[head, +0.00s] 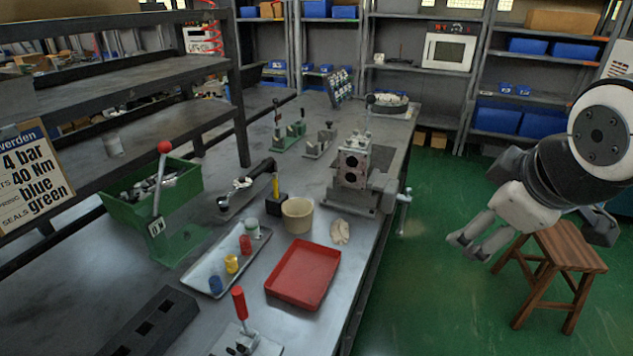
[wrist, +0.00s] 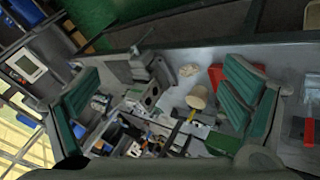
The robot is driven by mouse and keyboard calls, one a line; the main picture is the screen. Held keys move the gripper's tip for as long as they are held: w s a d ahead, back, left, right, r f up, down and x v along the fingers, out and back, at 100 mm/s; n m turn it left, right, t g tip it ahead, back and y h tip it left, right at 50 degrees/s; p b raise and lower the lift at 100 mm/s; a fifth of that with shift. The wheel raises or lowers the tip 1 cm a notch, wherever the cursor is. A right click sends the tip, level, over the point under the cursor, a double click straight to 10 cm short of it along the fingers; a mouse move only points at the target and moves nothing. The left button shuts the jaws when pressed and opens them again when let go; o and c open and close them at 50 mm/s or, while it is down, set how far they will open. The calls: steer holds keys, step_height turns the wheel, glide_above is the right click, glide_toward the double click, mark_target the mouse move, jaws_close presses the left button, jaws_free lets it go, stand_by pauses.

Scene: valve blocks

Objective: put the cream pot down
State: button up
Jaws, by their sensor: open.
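The cream pot (head: 297,215) stands upright on the grey workbench, just behind the red tray (head: 303,274) and in front of the metal valve block (head: 353,163). In the wrist view the pot (wrist: 198,97) shows between my spread fingers but well beyond them. My gripper (head: 470,245) is open and empty. It hangs to the right of the bench, over the green floor and near the wooden stool, clear of the pot. The red tray looks empty.
A crumpled pale cloth (head: 340,231) lies right of the pot, and a black block with a yellow tool (head: 275,195) stands left of it. A tray with coloured pieces (head: 227,262) lies left of the red tray. A wooden stool (head: 560,262) stands below my gripper.

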steer(key=w+a+f+n+t+b, duration=0.1)
steer(key=w+f+n+t+b, duration=0.25)
steer(key=w+n, duration=0.7)
steer(key=n+g+y+b, duration=0.1)
steer(key=n+y+b, duration=1.1)
steer(key=n, duration=1.4)
glide_toward(289, 205)
steer(key=shift+w+a+r, duration=0.3)
steer(key=shift+w+r, duration=0.2)
steer(key=shift+w, duration=0.05)
steer(key=shift+s+f+b+x, duration=0.1)
steer(key=shift+f+b+x, duration=0.1)
steer(key=shift+x, duration=0.7)
steer(key=shift+s+f+b+x, duration=0.1)
steer(key=shift+f+x, duration=0.05)
steer(key=shift+x, duration=0.7)
steer(key=shift+s+f+b+x, duration=0.1)
steer(key=shift+f+x, duration=0.1)
steer(key=shift+x, duration=0.7)
steer(key=c, duration=1.4)
